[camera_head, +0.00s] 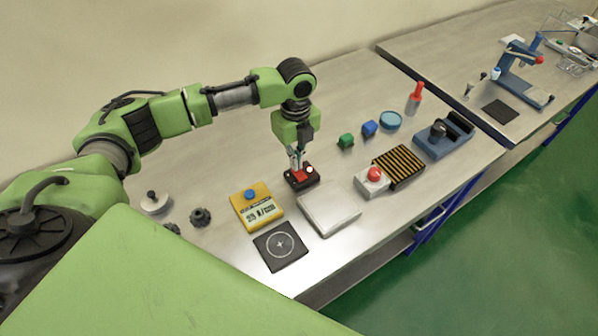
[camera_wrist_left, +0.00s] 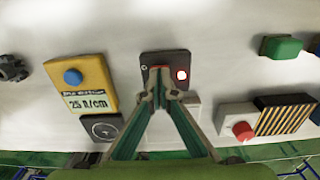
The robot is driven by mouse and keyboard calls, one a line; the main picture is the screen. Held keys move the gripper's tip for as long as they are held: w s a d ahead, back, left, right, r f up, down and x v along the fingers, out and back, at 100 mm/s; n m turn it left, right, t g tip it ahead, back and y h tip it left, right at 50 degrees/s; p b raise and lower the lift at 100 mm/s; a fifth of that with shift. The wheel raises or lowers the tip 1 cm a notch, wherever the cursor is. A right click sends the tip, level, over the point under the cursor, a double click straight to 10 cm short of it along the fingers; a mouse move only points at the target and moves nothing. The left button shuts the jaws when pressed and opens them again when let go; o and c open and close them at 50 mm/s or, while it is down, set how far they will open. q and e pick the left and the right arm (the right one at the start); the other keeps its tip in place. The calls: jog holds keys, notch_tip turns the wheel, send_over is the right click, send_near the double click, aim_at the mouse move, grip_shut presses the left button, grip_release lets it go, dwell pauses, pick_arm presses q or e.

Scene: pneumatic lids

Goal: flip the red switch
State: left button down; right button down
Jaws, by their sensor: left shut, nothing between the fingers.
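The red switch sits on a small dark box (camera_head: 301,178) on the table, with a lit red-and-white lamp (camera_head: 310,169) at its right side. In the left wrist view the dark switch box (camera_wrist_left: 148,58) shows the lamp (camera_wrist_left: 182,74) on its right. My left gripper (camera_head: 297,168) points down at the box, its fingertips at or just above the switch. In the left wrist view the shut fingertips (camera_wrist_left: 160,92) cover part of the switch, so its tilt and any contact cannot be told. My right gripper is not in view.
A yellow gauge box (camera_head: 257,214), a grey plate (camera_head: 329,208), and a red button box (camera_head: 371,189) stand close around the switch. A black target pad (camera_head: 281,246) lies in front. Green (camera_head: 346,141) and blue (camera_head: 369,128) blocks lie farther back.

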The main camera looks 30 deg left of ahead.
pick_arm(q)
jog(key=shift+f, duration=0.55)
dwell(0.4)
notch_tip(320, 180, up, 7)
jog(key=p, duration=0.7)
jog(key=shift+p, duration=0.3)
jog(key=shift+f, duration=0.1)
